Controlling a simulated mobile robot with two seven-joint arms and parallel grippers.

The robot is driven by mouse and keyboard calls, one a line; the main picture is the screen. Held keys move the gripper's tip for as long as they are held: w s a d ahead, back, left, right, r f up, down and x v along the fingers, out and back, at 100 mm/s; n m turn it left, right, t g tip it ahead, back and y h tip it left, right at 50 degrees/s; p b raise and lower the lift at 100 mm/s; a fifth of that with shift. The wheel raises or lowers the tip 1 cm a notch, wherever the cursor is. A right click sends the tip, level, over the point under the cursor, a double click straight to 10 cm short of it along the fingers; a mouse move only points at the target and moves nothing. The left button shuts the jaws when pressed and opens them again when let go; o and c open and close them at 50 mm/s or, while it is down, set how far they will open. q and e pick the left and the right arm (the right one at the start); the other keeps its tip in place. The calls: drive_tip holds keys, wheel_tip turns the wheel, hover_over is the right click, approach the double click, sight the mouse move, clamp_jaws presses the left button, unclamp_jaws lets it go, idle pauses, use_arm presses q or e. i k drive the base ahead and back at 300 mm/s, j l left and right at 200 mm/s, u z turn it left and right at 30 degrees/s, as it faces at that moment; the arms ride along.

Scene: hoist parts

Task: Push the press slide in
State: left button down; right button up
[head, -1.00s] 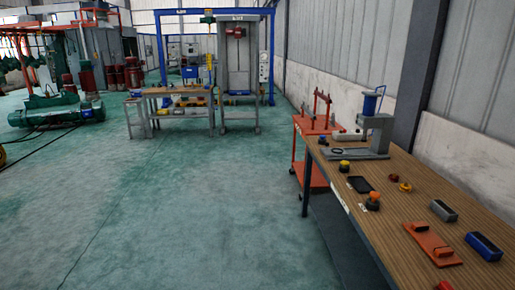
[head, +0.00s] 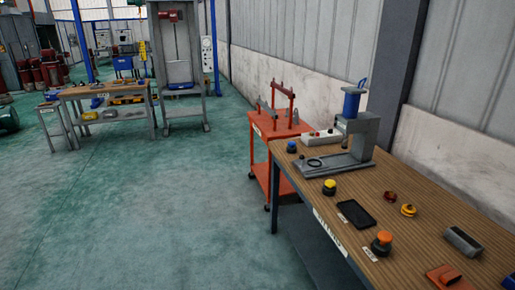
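A grey press (head: 362,135) with a blue cylinder (head: 352,100) on top stands at the far end of the wooden bench in the head view. Its flat grey slide plate (head: 340,164) sticks out to the left, toward the bench's left edge. A dark ring-shaped seat (head: 314,163) is near the plate's outer end. Neither of my grippers is in view.
The wooden bench (head: 420,182) also bears a blue-topped button (head: 291,147), a yellow one (head: 329,187), an orange one (head: 382,243), a black tray (head: 358,214) and small parts. An orange cart (head: 262,150) stands behind it. The green floor (head: 160,215) to the left is clear.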

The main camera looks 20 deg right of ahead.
sight(306, 165)
drive_tip(key=i+z, duration=0.3)
drive_tip(key=i, duration=0.15)
drive_tip(key=i+j+z, duration=0.25)
drive_tip(key=i, duration=0.15)
drive_tip(key=i+j+z, duration=0.15)
drive_tip(key=i+z, duration=0.15)
drive_tip(key=i, duration=0.15)
drive_tip(key=i+j+z, duration=0.1)
drive_tip(key=i+z, duration=0.15)
drive_tip(key=z, duration=0.2)
drive_tip(key=i+j+z, duration=0.2)
drive_tip(key=z, duration=0.2)
drive_tip(key=i+j+z, duration=0.25)
drive_tip(key=z, duration=0.2)
